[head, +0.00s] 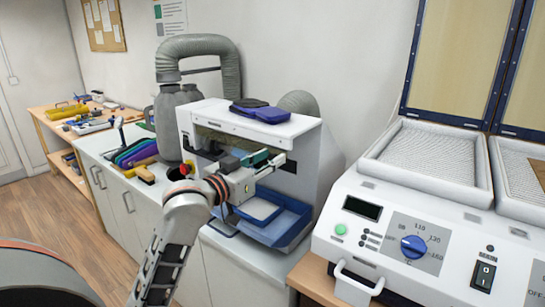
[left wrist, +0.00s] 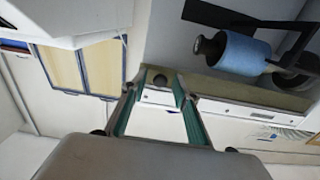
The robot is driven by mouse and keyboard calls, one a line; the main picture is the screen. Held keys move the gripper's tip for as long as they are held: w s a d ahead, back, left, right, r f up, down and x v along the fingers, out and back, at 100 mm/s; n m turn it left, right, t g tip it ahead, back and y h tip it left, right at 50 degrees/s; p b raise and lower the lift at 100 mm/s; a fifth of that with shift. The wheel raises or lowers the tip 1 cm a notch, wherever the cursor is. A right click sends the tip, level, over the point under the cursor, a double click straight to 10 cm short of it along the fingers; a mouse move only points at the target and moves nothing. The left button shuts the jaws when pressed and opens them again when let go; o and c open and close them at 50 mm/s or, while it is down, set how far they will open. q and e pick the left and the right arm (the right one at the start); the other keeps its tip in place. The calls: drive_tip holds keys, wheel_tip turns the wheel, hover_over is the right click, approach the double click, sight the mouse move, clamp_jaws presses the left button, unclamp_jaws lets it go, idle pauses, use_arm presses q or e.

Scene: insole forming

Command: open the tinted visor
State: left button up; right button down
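The tinted visor (head: 212,143) is an olive-tinted panel under the top of the white grinding machine (head: 322,150) in the head view. My left arm partly covers it. My left gripper (head: 268,158) is at the machine's front opening, with its green-padded fingers pointing right. In the left wrist view, the fingers of the left gripper (left wrist: 157,108) are apart, with nothing clearly held. An olive strip (left wrist: 225,88), seemingly the visor, lies just beyond the fingertips. A small dark knob shows between the tips; I cannot tell whether they touch anything. My right gripper is in neither view.
A blue roller (left wrist: 248,50) shows near the fingers in the wrist view. A blue tray (head: 285,228) sits below the opening. Dark pads (head: 262,112) lie on top of the machine. A heating press (head: 400,240) stands right; a tool bench (head: 75,125) stands left.

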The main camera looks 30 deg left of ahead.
use_arm(q)
drive_tip(key=shift+s, duration=0.15)
clamp_jaws()
